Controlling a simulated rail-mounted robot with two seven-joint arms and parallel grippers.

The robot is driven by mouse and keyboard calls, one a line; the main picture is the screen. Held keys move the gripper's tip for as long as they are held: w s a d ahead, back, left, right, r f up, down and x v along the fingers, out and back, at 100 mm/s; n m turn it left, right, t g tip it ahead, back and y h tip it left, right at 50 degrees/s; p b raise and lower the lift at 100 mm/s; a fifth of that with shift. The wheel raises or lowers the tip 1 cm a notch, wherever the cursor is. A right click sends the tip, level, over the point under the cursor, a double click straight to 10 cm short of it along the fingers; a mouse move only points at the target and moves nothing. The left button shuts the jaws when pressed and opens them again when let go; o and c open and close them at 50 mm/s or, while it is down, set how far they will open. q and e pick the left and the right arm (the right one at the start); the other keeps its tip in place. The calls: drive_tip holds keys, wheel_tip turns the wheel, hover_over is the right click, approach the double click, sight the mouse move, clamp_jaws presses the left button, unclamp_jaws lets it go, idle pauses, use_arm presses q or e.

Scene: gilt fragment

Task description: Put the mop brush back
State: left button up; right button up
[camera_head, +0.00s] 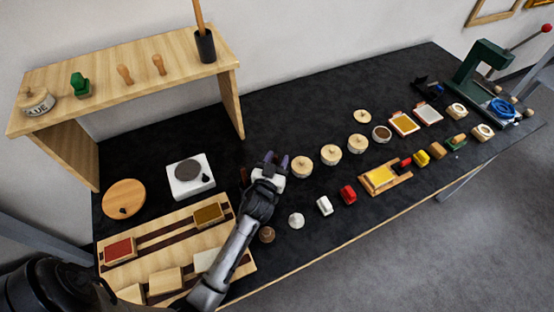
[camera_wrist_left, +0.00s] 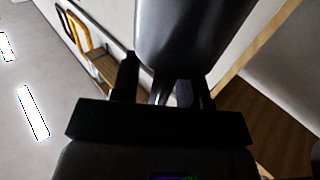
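A long wooden handle (camera_head: 198,16), which may be the mop brush, stands in a black pot (camera_head: 206,46) on the right end of the wooden shelf. Its lower end is hidden in the pot. My left gripper (camera_head: 274,159) is in front of the shelf's right side, over the black table, with its fingertips apart and nothing clearly held. In the left wrist view the fingers (camera_wrist_left: 157,85) are also apart. A large dark tapered shape (camera_wrist_left: 190,35) lies beyond or between them; I cannot tell what it is or whether they touch it. My right gripper is not in view.
Round lidded pots (camera_head: 330,154) stand close right of my left gripper. A wooden rack (camera_head: 165,236) lies under my arm. Bare table shows behind the pots.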

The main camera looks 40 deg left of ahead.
use_arm(q)
drive_tip(key=shift+r, duration=0.1)
drive_tip(key=shift+s+d, duration=0.1)
drive_tip(key=shift+s, duration=0.1)
drive_tip(key=v, duration=0.7)
drive_tip(key=shift+r, duration=0.15)
